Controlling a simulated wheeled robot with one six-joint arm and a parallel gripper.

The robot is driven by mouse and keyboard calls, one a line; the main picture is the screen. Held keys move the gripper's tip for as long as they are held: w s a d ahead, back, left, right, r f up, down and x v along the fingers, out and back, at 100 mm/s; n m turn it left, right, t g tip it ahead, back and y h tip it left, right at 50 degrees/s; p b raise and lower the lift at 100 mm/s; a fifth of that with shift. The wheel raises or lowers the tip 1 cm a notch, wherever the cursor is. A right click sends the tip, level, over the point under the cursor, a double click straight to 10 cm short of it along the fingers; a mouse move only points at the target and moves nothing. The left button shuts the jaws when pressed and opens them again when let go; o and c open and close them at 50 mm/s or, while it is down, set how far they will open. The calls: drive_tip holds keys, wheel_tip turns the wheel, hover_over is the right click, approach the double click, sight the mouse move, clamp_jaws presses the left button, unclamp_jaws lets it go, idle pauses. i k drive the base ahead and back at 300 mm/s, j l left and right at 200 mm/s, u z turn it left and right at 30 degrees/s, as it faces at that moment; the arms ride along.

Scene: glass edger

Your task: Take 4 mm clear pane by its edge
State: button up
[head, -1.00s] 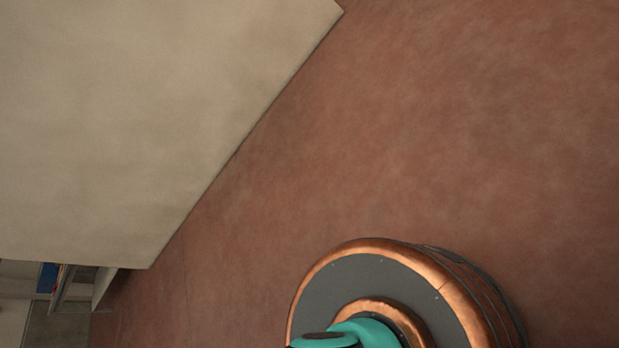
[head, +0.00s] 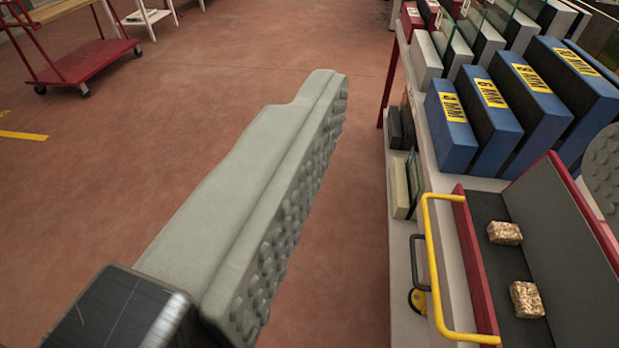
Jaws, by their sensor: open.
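My gripper (head: 468,128) is open. One long grey finger with a studded pad fills the middle left of the head view, and a studded grey piece at the right edge looks like the other finger, mostly out of frame. Nothing shows held between them. A blue block with a yellow 4 MM label (head: 452,107) stands on the rack at right, beyond the gripper. Thin upright glass panes show at the top right, among pale and dark blocks. The leftmost pane (head: 446,33) is roughly in line with the 4 MM block; I cannot tell its thickness.
More blue blocks, labelled 6 MM (head: 490,93) and upward, stand to the right. A red-edged tray (head: 478,262) holds two speckled blocks, with a yellow handle (head: 432,262) beside it. A red trolley (head: 85,62) is far left. The floor between is clear.

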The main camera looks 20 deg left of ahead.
sight(472, 14)
drive_tip(key=i+j+z, duration=0.15)
drive_tip(key=j+z, duration=0.3)
drive_tip(key=i+j+z, duration=0.1)
drive_tip(key=j+z, duration=0.25)
drive_tip(key=z, duration=0.15)
drive_tip(key=j+z, duration=0.3)
drive_tip(key=j, duration=2.3)
